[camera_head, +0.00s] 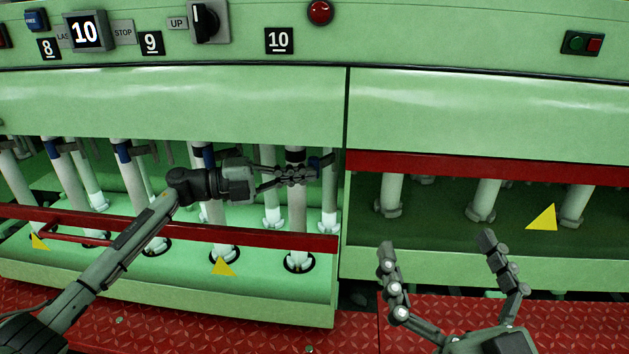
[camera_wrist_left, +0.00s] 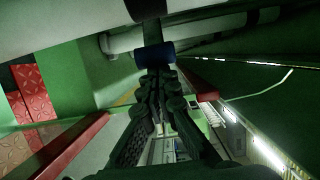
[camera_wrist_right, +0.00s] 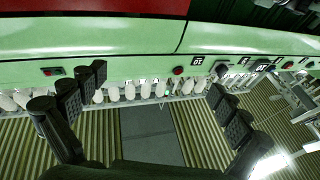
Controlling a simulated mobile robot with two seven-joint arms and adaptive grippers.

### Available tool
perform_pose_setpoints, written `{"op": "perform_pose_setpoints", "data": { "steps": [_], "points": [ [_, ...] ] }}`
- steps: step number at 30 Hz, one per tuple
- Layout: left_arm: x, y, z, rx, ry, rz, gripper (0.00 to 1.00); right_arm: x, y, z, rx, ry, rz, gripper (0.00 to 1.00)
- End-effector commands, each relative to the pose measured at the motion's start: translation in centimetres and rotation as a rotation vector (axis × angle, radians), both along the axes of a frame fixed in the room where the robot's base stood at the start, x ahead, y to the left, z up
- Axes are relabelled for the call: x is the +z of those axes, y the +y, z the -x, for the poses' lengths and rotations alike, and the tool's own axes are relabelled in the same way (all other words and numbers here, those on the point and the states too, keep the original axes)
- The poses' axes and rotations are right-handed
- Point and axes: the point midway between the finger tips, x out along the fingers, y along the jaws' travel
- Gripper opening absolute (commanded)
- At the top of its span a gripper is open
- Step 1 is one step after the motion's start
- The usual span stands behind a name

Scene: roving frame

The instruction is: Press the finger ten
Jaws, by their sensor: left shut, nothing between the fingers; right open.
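The number plate 10 (camera_head: 279,40) is on the green panel, and below it stands a white tube (camera_head: 297,215) with a dark band. A small blue piece (camera_head: 314,163) sits beside this tube; in the left wrist view a blue cylinder (camera_wrist_left: 153,55) is just ahead of the fingertips. My left gripper (camera_head: 312,174) is shut and empty in front of the tube; its fingers also show in the left wrist view (camera_wrist_left: 155,76). I cannot tell whether they touch the blue cylinder. My right gripper (camera_head: 437,246) is open and empty before the right-hand bay.
A red rail (camera_head: 200,235) runs across the front of the left bay, below my left arm. A red bar (camera_head: 480,168) crosses the right bay. The panel above has a lit display reading 10 (camera_head: 86,31), a black switch (camera_head: 206,20) and a red button (camera_head: 320,12).

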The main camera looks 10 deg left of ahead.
Motion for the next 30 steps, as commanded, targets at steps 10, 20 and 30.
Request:
{"op": "perform_pose_setpoints", "data": {
  "steps": [10,20,30],
  "points": [
    [0.0,1.4,-1.1,0.003,0.0,0.0,0.0,0.7,-0.2,0.1,-0.005,-0.048,-0.016,1.0],
    [0.0,1.7,-1.3,0.002,0.0,0.0,0.0,0.9,-0.3,0.2,-0.006,-0.06,-0.021,1.0],
    [0.0,1.7,-1.3,0.002,0.0,0.0,0.0,0.9,-0.3,0.1,-0.007,-0.06,-0.019,1.0]
  ]
}}
